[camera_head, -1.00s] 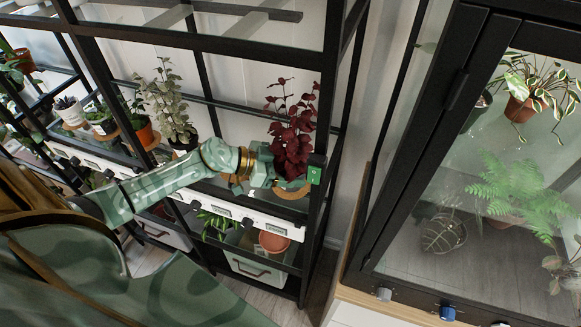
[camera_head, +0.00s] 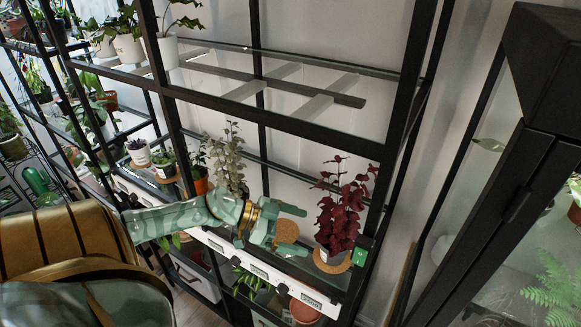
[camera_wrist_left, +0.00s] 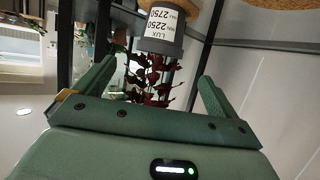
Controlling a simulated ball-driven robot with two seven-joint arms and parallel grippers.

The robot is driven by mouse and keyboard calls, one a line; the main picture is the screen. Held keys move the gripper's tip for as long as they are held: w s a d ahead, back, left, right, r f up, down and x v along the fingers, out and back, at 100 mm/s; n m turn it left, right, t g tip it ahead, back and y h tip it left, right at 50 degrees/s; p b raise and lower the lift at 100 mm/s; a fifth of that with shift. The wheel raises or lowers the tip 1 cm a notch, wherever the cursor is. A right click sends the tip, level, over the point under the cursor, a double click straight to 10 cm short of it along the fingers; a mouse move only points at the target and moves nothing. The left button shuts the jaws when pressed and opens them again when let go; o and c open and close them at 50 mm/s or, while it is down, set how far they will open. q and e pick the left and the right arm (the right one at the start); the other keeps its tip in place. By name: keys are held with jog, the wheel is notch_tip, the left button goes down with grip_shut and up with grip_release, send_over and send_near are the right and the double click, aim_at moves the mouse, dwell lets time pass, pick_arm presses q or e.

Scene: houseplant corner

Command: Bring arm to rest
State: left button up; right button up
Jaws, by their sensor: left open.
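My left arm comes in from the left in the head view. My left gripper (camera_head: 296,230) is open and empty over the middle shelf, to the left of a dark red-leaved plant (camera_head: 343,207) and apart from it. The plant stands upright in a grey pot on a round cork mat (camera_head: 332,266). In the left wrist view my two fingers (camera_wrist_left: 155,85) are spread wide. The red plant's grey labelled pot (camera_wrist_left: 160,35) shows upside down beyond them, with its leaves in view between the fingers. My right gripper is not in view.
A grey-green leafy plant (camera_head: 229,165) stands on the shelf behind my left wrist. A bare cork mat (camera_head: 287,231) lies by the gripper. Black shelf posts stand close by, one with a green tag (camera_head: 359,257). A dark glass cabinet (camera_head: 530,190) is at the right.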

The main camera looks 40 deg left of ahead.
pick_arm(q)
jog(key=shift+v, duration=0.8)
